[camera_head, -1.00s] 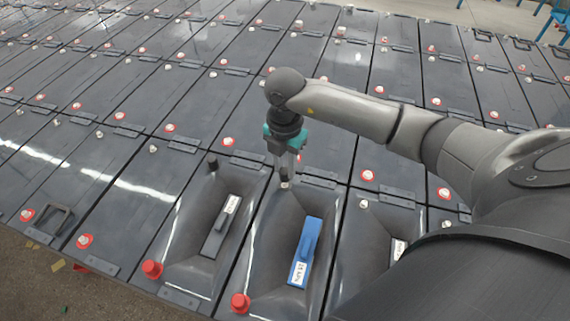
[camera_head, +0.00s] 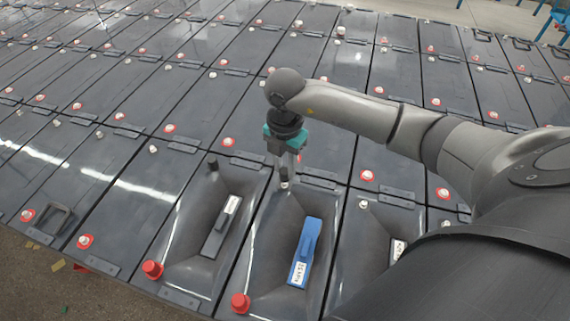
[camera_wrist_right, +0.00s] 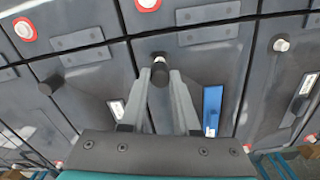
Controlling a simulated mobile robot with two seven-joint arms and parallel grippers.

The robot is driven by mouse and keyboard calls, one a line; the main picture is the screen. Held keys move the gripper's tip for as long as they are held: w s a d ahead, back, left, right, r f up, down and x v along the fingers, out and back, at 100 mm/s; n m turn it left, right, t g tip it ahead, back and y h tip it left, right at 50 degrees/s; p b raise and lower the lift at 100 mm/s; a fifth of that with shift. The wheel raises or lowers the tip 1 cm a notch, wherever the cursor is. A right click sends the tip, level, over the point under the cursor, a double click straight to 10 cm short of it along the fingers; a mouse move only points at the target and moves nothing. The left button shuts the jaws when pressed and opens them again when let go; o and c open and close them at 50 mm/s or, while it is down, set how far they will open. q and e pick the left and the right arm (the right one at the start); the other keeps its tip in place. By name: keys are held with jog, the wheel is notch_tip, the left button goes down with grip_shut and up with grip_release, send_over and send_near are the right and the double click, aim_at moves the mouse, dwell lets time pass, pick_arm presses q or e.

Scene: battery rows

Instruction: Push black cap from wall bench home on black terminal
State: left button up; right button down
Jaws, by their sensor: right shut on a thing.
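My right gripper (camera_wrist_right: 160,73) is shut on a small black cap (camera_wrist_right: 160,76), upright between its fingertips. In the head view my right gripper (camera_head: 285,172) points down at the far end of the battery (camera_head: 262,243) with the blue handle (camera_head: 304,250). The pale terminal post (camera_wrist_right: 159,60) shows right at the cap, in line with it. I cannot tell whether the cap is seated on it or just above, since the fingers partly hide the contact. My left gripper is not in view.
The left neighbour battery has a black cap (camera_head: 212,162) at its far end and a red cap (camera_head: 152,270) at its near end. A red cap (camera_head: 240,303) sits on the blue-handled battery's near end. A bare post (camera_head: 363,204) stands to the right. Battery rows fill the surroundings.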

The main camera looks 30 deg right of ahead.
jog(key=shift+f+b, duration=1)
jog(key=shift+f, duration=0.5)
dwell(1.4)
jog(key=shift+c, duration=0.4)
grip_release()
dwell(0.4)
jog(key=shift+r, duration=0.2)
jog(key=shift+r+p, duration=3.05)
jog(key=shift+r, duration=0.3)
